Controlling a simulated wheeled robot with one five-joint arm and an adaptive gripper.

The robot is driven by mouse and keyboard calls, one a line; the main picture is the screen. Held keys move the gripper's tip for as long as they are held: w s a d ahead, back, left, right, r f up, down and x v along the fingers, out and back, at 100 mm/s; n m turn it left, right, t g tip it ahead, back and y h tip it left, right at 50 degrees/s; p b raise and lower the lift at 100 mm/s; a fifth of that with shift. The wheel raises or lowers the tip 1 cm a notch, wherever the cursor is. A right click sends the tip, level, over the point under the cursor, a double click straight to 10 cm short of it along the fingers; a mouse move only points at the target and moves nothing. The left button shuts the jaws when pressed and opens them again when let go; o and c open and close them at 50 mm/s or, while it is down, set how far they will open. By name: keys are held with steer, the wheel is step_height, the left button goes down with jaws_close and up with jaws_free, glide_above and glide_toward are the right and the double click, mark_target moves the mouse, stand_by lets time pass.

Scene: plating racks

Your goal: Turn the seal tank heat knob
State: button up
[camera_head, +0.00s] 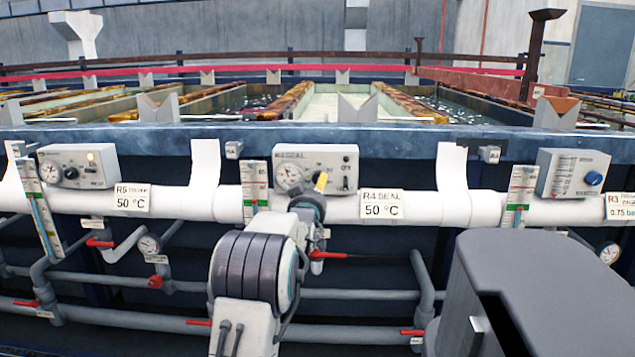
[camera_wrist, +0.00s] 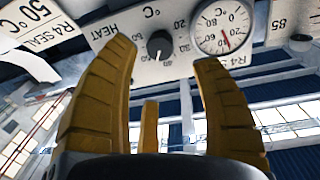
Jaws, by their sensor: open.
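The seal tank control box (camera_head: 345,158) is a pale box with a round dial on its left side, above the label "R4 SEAL 50 °C". In the wrist view, its panel (camera_wrist: 115,22) appears tilted and inverted. The heat knob (camera_wrist: 160,45) is small, round and black, with a light mark near its lower edge and a printed scale around it. My gripper (camera_head: 321,182) is just in front of the box and hides the knob in the head view. In the wrist view, my yellow fingers (camera_wrist: 163,60) are spread apart, with the knob showing between them, not gripped.
Similar boxes stand left (camera_head: 78,167) and right (camera_head: 572,173). A white pipe (camera_head: 425,205) runs beneath the box. Thermometer strips (camera_head: 255,190) and red-handled valves (camera_head: 330,255) flank my arm. The dial gauge (camera_wrist: 222,27) is close beside the right finger.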

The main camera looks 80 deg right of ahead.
mark_target(317, 181)
steer(key=shift+d, duration=3.6)
jaws_close()
